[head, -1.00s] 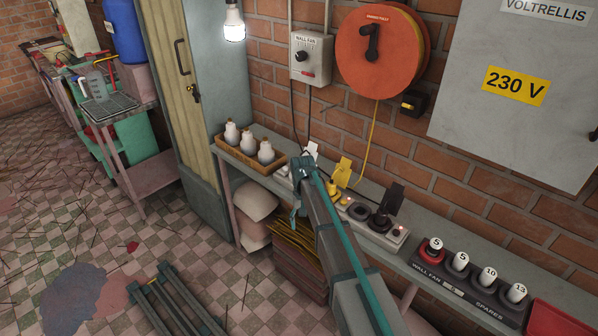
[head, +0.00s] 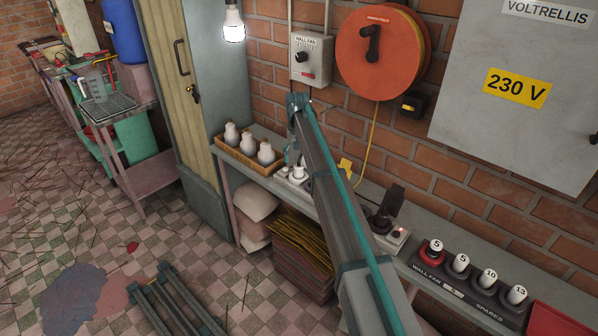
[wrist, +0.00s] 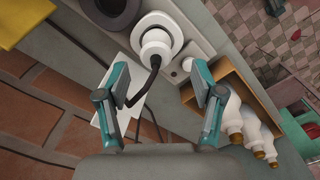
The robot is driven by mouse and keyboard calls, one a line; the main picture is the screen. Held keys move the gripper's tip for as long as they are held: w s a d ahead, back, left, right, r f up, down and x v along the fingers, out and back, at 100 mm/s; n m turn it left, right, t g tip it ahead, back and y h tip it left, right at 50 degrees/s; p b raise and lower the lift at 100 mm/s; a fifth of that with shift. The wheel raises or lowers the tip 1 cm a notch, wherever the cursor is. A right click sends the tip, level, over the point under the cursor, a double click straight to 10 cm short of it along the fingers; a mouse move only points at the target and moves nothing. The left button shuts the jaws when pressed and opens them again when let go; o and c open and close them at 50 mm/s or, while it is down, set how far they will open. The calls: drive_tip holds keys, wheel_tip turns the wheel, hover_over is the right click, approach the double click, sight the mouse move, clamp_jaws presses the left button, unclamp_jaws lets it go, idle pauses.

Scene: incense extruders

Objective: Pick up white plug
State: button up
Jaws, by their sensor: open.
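The white plug (wrist: 155,45) sits on a round white socket (wrist: 158,22) on a grey power strip, with its black cord running down from it toward my gripper. My gripper (wrist: 158,80) is open and empty, with one teal-backed finger on each side of the cord. The fingertips are just short of the plug and not touching it. In the head view the white plug (head: 298,171) shows small on the shelf. My gripper (head: 291,158) is beside it, partly hidden by my arm.
A wooden tray (head: 230,151) of white bulbs stands left of the strip; it also shows in the wrist view (wrist: 228,78). A yellow tag (head: 345,164) and black plug (head: 380,222) are to the right. A white tag (wrist: 108,105) is close to the left finger.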

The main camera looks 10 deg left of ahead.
sight(299, 166)
drive_tip(key=shift+d+f+p, duration=0.15)
drive_tip(key=shift+f+p, duration=0.4)
drive_tip(key=shift+f, duration=0.95)
drive_tip(key=shift+d+f+p, duration=0.1)
drive_tip(key=shift+f+p, duration=0.4)
drive_tip(key=shift+f, duration=0.95)
drive_tip(key=c, duration=1.2)
drive_tip(key=shift+c, duration=0.2)
drive_tip(key=shift+r, duration=0.2)
